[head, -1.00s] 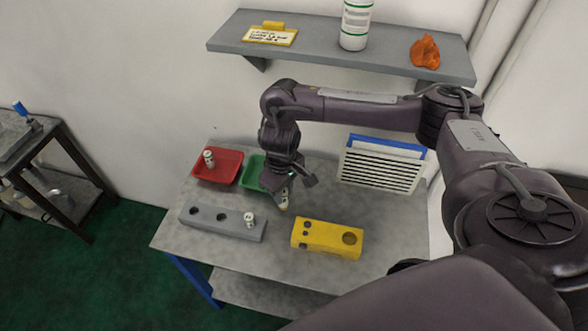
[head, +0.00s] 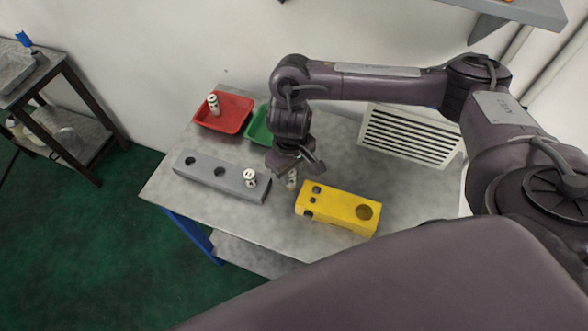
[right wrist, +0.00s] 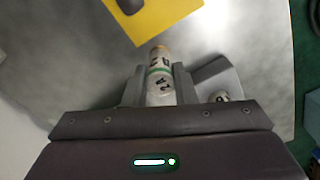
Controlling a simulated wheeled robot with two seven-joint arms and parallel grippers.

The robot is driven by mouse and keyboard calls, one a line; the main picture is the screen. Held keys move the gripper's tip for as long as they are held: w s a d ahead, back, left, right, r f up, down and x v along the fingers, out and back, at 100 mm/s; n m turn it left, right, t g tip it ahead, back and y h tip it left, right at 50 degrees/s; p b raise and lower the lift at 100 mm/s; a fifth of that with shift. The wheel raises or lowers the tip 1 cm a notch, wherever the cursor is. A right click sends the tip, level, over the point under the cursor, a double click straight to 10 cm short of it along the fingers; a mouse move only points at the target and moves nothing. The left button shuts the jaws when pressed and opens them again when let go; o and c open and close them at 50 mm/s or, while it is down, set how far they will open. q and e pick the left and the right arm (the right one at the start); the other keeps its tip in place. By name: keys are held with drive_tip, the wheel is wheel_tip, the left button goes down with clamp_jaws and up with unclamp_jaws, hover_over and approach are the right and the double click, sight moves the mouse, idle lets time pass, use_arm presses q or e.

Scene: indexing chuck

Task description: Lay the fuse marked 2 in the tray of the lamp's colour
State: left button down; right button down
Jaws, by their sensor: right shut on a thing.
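My right gripper (head: 290,178) is shut on a pale fuse (right wrist: 160,78) with a green band and a tan end. Its dark marking is too blurred to read surely. The gripper hangs between the grey holed block (head: 200,172) and the yellow block (head: 338,208). A second white fuse (head: 250,177) stands in the right end of the grey block. A third (head: 213,104) stands in the red tray (head: 236,117). The green tray (head: 256,128) is partly hidden behind my right arm. I cannot make out a lit lamp. My left gripper is out of view.
A white slatted vent panel (head: 408,137) stands at the back right of the grey table. The yellow block has several holes. The table front left of it is clear. A dark side table (head: 75,150) stands at far left, a shelf (head: 530,12) at top right.

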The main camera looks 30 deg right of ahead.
drive_tip(key=shift+s, duration=0.15)
drive_tip(key=shift+s+a+r, duration=0.15)
drive_tip(key=shift+a, duration=0.1)
drive_tip(key=shift+s+a, duration=0.1)
drive_tip(key=shift+a, duration=0.05)
drive_tip(key=c, duration=1.6)
unclamp_jaws()
drive_tip(key=shift+f, duration=0.2)
drive_tip(key=o, duration=0.4)
drive_tip(key=shift+w+d+f, duration=0.1)
drive_tip(key=shift+w+d, duration=0.1)
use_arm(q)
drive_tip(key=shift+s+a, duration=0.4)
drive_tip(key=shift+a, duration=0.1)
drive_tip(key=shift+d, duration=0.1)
use_arm(e)
drive_tip(key=shift+r, duration=0.2)
